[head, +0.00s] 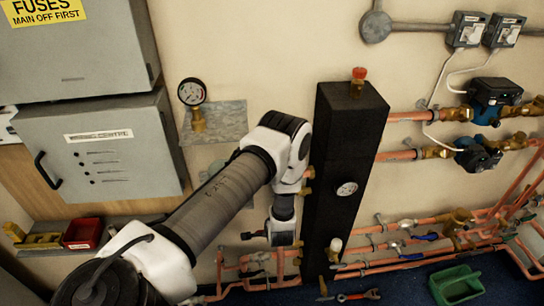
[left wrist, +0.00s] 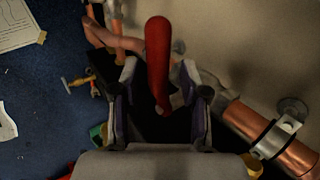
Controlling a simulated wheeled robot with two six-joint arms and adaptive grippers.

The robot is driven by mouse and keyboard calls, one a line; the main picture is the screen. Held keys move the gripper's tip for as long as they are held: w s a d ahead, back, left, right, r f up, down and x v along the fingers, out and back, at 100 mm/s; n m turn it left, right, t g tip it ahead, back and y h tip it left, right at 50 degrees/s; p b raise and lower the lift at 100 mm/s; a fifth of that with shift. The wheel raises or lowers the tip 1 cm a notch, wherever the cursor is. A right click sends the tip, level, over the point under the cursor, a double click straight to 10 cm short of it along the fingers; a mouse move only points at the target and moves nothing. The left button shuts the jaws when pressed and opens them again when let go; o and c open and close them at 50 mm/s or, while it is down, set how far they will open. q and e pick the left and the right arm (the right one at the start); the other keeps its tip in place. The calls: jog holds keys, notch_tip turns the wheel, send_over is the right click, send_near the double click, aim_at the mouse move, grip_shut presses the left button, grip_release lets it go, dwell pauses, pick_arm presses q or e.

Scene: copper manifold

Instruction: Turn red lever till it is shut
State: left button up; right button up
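The red lever (left wrist: 158,55) shows in the left wrist view as a long rounded red handle, pointing up the picture. My left gripper (left wrist: 160,88) is open, with one finger on each side of the lever's lower part. Dark gaps show between the lever and both fingers, so I see no grip on it. The lever's lower end and pivot are hidden in shadow between the fingers. In the head view my left gripper (head: 283,232) hangs just left of the black column, and I cannot make out the lever there. My right gripper is not in view.
A black column (head: 345,150) with a gauge stands right of my left arm. Copper pipes (head: 400,235) run low along the wall; one with a clamp (left wrist: 275,138) is close to the gripper's right. A green tray (head: 456,286) and tools lie on the blue floor.

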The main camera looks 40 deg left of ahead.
pick_arm(q)
jog(key=v, duration=1.2)
jog(key=shift+s, duration=0.1)
jog(key=s+d+f+m+g+h+b, duration=0.1)
jog(key=s+d+f+h+b, duration=0.15)
jog(key=s+f+b, duration=0.4)
jog(key=s+d+f+n+g+h, duration=0.1)
jog(key=s+d+n, duration=0.3)
jog(key=s, duration=0.2)
jog(key=s+d+f+n+g+h+p, duration=0.1)
jog(key=s+d+n+g+h, duration=0.1)
jog(key=s+d+n, duration=0.2)
jog(key=s+n, duration=0.1)
jog(key=s, duration=0.2)
jog(key=shift+s+d+f, duration=0.15)
jog(key=shift+s+d, duration=0.15)
